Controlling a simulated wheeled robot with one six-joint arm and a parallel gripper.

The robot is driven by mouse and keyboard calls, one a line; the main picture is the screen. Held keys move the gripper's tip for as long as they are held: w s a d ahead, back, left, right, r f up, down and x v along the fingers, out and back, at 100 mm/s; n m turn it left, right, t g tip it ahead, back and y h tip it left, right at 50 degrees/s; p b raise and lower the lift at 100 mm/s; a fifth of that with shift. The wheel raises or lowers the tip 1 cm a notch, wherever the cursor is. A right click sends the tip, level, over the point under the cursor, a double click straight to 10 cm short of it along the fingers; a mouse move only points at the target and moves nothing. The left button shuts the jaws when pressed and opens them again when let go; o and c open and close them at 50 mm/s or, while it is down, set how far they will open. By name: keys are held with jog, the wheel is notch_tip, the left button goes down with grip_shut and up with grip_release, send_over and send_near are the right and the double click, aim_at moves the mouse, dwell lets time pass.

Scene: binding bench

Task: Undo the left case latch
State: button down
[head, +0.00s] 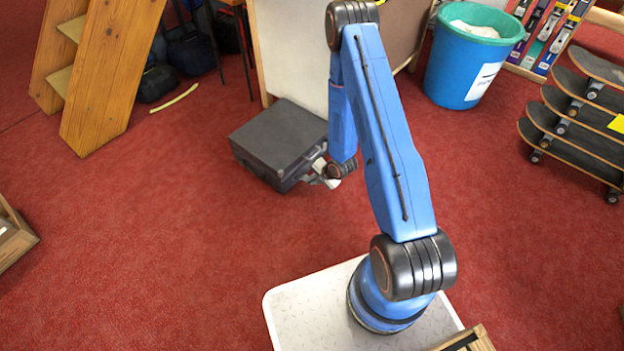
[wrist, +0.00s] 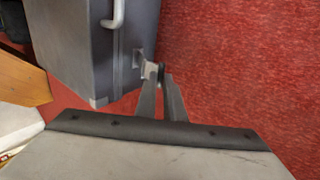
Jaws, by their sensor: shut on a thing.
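A dark grey case (head: 280,140) lies flat on the red carpet in the head view, just left of my arm. In the wrist view the case (wrist: 75,35) fills the upper left, with a pale handle (wrist: 117,14) on its front side. A small metal latch (wrist: 150,70) sits on the case's front, below the handle in the picture. My gripper (wrist: 161,76) has its fingertips at this latch and is shut on it. In the head view my gripper (head: 320,176) is at the case's front right side. The other latch is not clearly visible.
A white panel (head: 290,55) stands right behind the case. A wooden step unit (head: 110,75) is at the far left. A blue bin (head: 465,65) and several stacked skateboards (head: 570,125) stand at the right. The carpet in front of the case is clear.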

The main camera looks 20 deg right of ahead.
jog(key=shift+s+f, duration=0.15)
jog(key=shift+s, duration=0.05)
jog(key=c, duration=2.1)
grip_release()
jog(key=v, duration=1.7)
jog(key=shift+r, duration=0.2)
